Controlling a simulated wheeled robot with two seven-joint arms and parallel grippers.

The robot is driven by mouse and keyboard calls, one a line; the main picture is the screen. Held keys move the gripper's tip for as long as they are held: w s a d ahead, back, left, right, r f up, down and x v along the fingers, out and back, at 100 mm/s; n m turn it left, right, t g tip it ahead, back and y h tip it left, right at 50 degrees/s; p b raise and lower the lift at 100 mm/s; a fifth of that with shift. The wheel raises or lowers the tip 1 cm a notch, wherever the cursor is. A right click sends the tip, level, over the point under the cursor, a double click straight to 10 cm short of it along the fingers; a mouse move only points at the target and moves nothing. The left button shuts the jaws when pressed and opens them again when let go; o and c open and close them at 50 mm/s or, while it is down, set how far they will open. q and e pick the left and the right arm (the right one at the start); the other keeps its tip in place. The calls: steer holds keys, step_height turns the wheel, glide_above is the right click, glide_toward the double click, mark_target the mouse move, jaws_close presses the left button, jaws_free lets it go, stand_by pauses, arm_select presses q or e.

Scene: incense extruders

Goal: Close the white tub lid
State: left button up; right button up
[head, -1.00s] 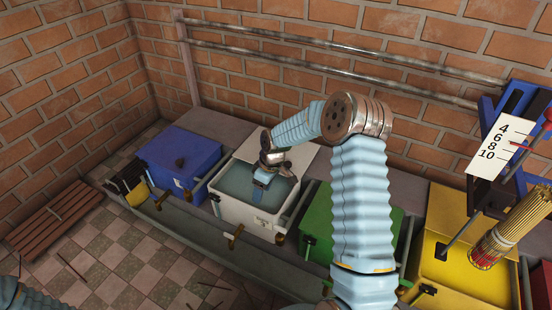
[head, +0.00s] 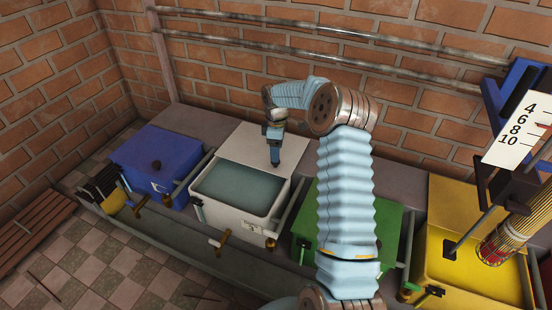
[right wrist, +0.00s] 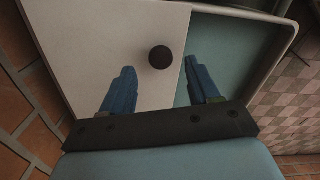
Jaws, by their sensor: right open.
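The white tub (head: 230,208) stands between the blue and green tubs in the head view. Its front is open, and grey-green liquid (head: 238,186) shows inside. The flat white tub lid (head: 243,142) lies pushed back toward the wall, behind the opening. My right gripper (head: 275,163) is over the lid's front part. In the right wrist view, the lid (right wrist: 100,40) carries a dark round knob (right wrist: 160,57). My open right gripper (right wrist: 158,68) has one fingertip on either side of the knob's near side, not clasping it. The knob is hidden in the head view. My left gripper is out of view.
The blue tub (head: 150,150) is closed, to the left. The green tub (head: 385,228) and yellow tub (head: 460,265) are to the right. A brick wall with metal pipes (head: 300,40) runs behind. Taps and levers (head: 220,243) stick out in front.

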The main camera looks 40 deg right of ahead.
steer(key=shift+f, duration=1.85)
jaws_close()
